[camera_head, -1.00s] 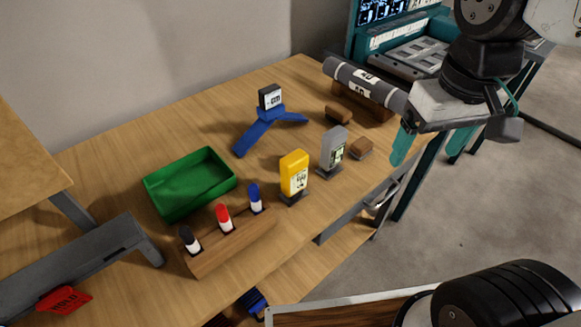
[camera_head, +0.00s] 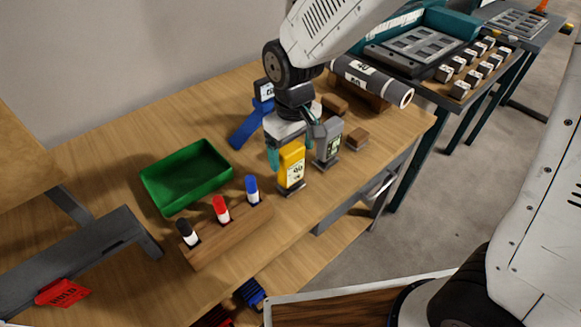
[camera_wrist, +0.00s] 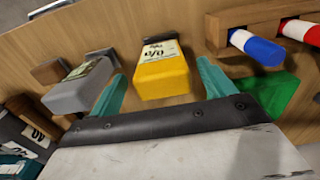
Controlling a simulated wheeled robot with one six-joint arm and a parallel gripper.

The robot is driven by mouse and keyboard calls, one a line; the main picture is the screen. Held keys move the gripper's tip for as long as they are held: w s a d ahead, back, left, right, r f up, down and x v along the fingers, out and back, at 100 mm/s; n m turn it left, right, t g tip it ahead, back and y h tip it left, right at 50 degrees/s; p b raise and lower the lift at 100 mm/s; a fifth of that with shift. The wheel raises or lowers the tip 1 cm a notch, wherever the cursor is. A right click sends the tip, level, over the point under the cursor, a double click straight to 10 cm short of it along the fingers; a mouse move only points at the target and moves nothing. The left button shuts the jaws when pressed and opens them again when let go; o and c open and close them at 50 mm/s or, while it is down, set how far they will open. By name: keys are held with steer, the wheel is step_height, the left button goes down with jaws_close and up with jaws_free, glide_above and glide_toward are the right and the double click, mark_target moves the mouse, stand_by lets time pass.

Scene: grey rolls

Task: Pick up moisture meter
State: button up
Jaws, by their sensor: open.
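A yellow handheld meter (camera_head: 291,166) with a white label stands upright on a small dark base near the table's front edge. A similar grey meter (camera_head: 327,143) stands to its right; I cannot tell from the labels which one is the moisture meter. My gripper (camera_head: 290,148) is open over the yellow meter, pointing down, with its teal fingers on either side of the meter's top. In the wrist view the yellow meter (camera_wrist: 160,75) lies between the two open fingers, with gaps visible, and the grey meter (camera_wrist: 80,88) is outside the left finger.
A wooden rack (camera_head: 232,236) with black, red and blue markers stands left of the yellow meter. A green tray (camera_head: 187,203) is behind it. A blue stand (camera_head: 243,130), wooden blocks (camera_head: 357,138) and a grey roll (camera_head: 372,83) are further back and right.

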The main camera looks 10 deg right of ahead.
mark_target(291, 169)
steer(key=f, duration=0.5)
steer(key=shift+w+a+f, duration=0.1)
steer(key=shift+a, duration=0.15)
steer(key=c, duration=1.2)
steer(key=shift+c, duration=0.2)
